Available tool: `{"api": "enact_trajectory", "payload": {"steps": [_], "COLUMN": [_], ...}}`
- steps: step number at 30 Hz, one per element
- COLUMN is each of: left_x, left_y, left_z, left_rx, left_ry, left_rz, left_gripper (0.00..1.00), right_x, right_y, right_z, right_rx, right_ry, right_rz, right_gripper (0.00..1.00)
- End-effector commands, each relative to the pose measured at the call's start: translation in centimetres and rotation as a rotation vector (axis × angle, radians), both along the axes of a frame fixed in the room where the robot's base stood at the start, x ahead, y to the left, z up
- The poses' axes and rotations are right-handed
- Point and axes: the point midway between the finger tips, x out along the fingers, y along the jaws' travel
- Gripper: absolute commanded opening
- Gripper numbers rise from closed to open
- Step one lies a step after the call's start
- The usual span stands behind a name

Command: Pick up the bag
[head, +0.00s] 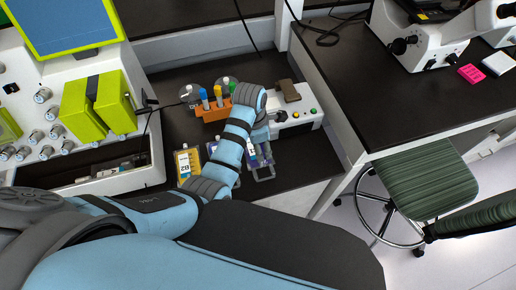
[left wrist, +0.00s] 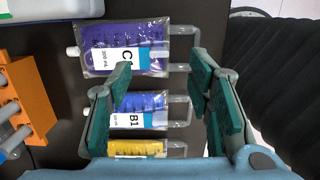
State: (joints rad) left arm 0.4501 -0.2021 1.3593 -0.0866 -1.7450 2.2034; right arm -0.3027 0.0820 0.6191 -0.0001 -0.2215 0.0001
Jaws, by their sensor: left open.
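Several flat fluid bags lie side by side on the dark bench. In the left wrist view, a purple bag with a white "C" label (left wrist: 105,40) is at the top, a blue bag labelled "B1" (left wrist: 148,103) is in the middle, and a yellow bag (left wrist: 135,149) is at the bottom, partly hidden by my gripper. In the head view, the yellow bag (head: 183,163) is left of my arm, which covers much of the other bags. My left gripper (left wrist: 164,78) is open and empty, its fingers spread over the bags. My right gripper is out of view.
An orange tube rack (head: 213,110) and a white control box (head: 300,121) stand behind the bags. A white machine with green parts (head: 110,105) is at left. A green stool (head: 425,183) is at right.

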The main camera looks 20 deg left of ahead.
Motion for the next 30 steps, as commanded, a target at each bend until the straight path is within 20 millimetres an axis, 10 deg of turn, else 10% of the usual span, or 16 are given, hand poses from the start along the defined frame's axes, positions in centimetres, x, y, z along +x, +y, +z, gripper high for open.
{"api": "enact_trajectory", "payload": {"steps": [12, 20, 30], "left_x": [0.0, 0.1, 0.1], "left_y": [-0.1, -0.3, -0.3], "left_z": [-7.5, -8.0, -7.9], "left_rx": [0.000, 0.000, 0.000], "left_ry": [0.000, -0.003, -0.002], "left_rz": [-0.002, -0.003, -0.004], "left_gripper": [0.47, 0.47, 0.00], "right_x": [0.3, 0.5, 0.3], "right_y": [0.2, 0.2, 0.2], "right_z": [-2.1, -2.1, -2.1], "right_rx": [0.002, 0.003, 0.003], "right_ry": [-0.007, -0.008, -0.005], "right_rz": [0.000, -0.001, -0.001], "right_gripper": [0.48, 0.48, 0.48]}}
